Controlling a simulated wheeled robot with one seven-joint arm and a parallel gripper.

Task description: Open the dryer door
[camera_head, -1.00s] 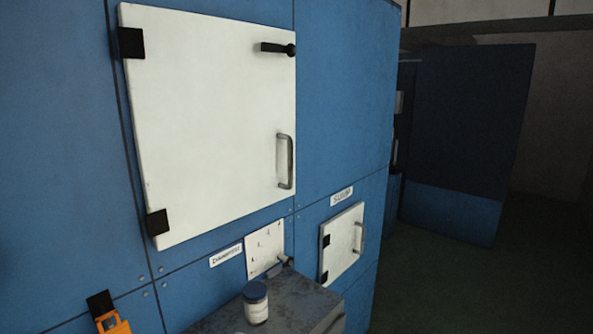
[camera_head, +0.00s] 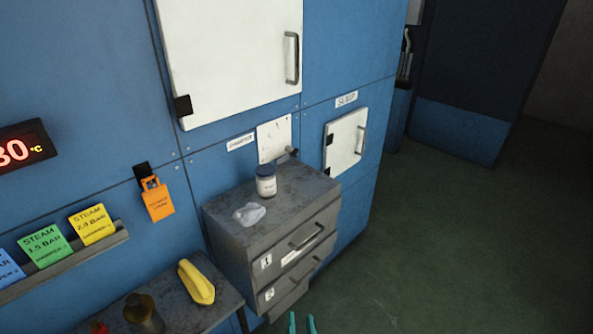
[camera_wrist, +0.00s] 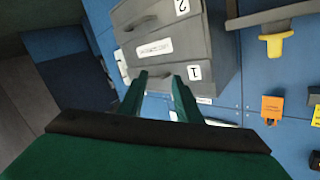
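The large white door (camera_head: 235,60) is set in the blue machine wall and looks shut, flush with its frame. A vertical metal handle (camera_head: 291,58) is on its right side and a black hinge (camera_head: 183,106) on its lower left. The door's top is out of the picture. My gripper (camera_head: 302,324) shows only as teal fingertips at the bottom edge, well below and apart from the door. In the wrist view my gripper (camera_wrist: 158,78) has its two fingers apart with nothing seen between them, pointing toward the grey drawer cabinet (camera_wrist: 185,52).
The drawer cabinet (camera_head: 225,237) stands below the door with a jar (camera_head: 266,182) and a crumpled pale item (camera_head: 249,213) on top. A small white door (camera_head: 346,142) is to its right. A yellow object (camera_head: 197,284) lies on a low table. Floor (camera_head: 430,240) at right is clear.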

